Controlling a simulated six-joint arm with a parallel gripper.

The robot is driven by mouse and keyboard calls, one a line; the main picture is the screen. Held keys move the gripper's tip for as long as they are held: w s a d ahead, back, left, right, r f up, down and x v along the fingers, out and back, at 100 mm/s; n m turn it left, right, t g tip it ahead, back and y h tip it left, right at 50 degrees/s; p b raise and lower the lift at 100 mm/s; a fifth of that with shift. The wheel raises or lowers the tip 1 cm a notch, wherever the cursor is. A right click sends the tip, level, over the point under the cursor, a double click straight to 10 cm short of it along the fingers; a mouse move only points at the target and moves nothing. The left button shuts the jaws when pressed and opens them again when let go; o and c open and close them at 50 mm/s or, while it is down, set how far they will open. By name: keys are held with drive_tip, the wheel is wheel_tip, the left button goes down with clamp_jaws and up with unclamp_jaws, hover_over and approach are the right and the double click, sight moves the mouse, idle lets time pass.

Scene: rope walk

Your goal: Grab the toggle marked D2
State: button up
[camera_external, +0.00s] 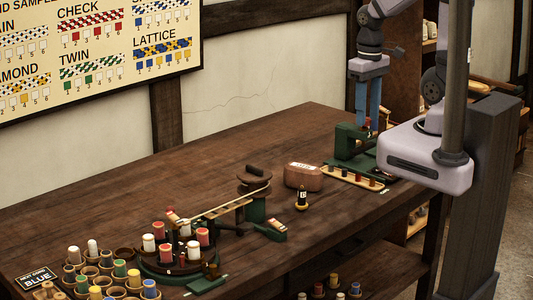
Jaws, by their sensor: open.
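My gripper (368,118) is at the upper right, pointing down with its two blue fingers apart. It is over a green stand (347,148) at the back right of the bench. A small red-topped piece (367,123) shows between or just behind the fingertips; I cannot tell whether they touch it. A pale tray (339,171) in front of the stand holds several small dark and reddish pegs. No D2 mark is legible, so I cannot tell which piece is the toggle marked D2.
A brown block with a white label (304,177) and a small dark bottle-like piece (302,199) stand left of the tray. A round stand with red and white bobbins (180,262) is at the front left, beside several cups. The bench's back middle is clear.

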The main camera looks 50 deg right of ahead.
drive_tip(key=w+a+r+t+y+b, duration=0.25)
drive_tip(key=w+a+t, duration=0.25)
drive_tip(key=w+a, duration=0.4)
drive_tip(key=w+a+r+t+y+b, duration=0.1)
drive_tip(key=w+a+t+b, duration=0.35)
drive_tip(key=w, duration=0.75)
drive_tip(key=m+h+b, duration=0.6)
drive_tip(key=m+h, duration=0.3)
drive_tip(key=h, duration=0.4)
hover_over(302, 201)
drive_tip(key=s+a, duration=0.4)
wheel_tip(302, 201, down, 5)
wheel_tip(302, 201, down, 27)
drive_tip(key=shift+f+p, duration=0.1)
drive_tip(key=shift+p, duration=0.2)
drive_tip(key=shift+p+x, duration=1.55)
drive_tip(key=shift+x, duration=2.15)
drive_tip(key=c, duration=0.9)
